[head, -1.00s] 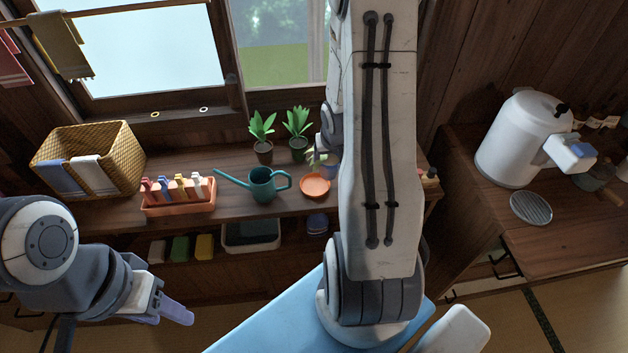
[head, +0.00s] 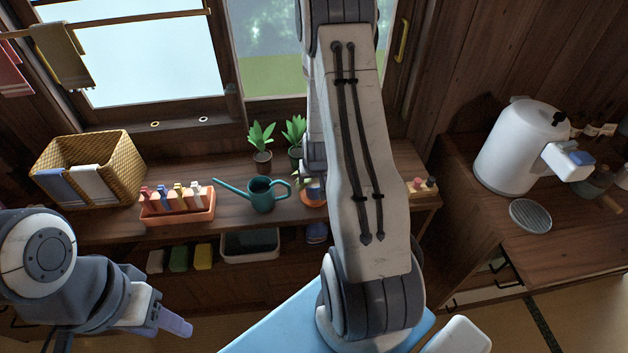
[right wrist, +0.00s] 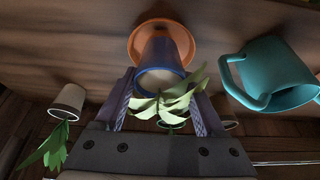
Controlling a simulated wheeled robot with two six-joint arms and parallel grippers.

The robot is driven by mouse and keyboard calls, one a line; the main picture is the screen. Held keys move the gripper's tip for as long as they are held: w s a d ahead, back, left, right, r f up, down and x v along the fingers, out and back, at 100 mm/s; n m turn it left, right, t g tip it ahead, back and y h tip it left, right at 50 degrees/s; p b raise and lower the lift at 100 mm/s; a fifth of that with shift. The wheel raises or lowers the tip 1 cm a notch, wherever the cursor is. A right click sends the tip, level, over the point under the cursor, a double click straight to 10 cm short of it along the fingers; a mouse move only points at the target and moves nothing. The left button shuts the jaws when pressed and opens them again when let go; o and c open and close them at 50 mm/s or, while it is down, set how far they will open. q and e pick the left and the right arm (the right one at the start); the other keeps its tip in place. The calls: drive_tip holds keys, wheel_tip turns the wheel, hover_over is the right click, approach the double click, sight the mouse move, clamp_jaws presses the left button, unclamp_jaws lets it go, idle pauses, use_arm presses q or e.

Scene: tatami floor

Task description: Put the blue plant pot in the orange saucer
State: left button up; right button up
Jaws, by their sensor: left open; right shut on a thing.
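The blue plant pot (right wrist: 158,50) holds a leafy plant and is gripped between the fingers of my right gripper (right wrist: 158,82). The orange saucer (right wrist: 138,42) shows around the pot's base in the right wrist view; I cannot tell whether the pot touches it. In the head view, the saucer (head: 313,200) is on the wooden shelf, partly hidden by my right arm, with a bit of the pot showing above it. My left gripper (head: 174,322) is open and empty at the lower left, away from the shelf.
A teal watering can (head: 262,196) stands just left of the saucer. Two other potted plants (head: 262,157) stand behind, by the window.

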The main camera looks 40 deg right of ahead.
drive_tip(key=shift+f, duration=0.2)
drive_tip(key=o, duration=1.5)
drive_tip(key=shift+o, duration=0.2)
drive_tip(key=shift+r, duration=0.1)
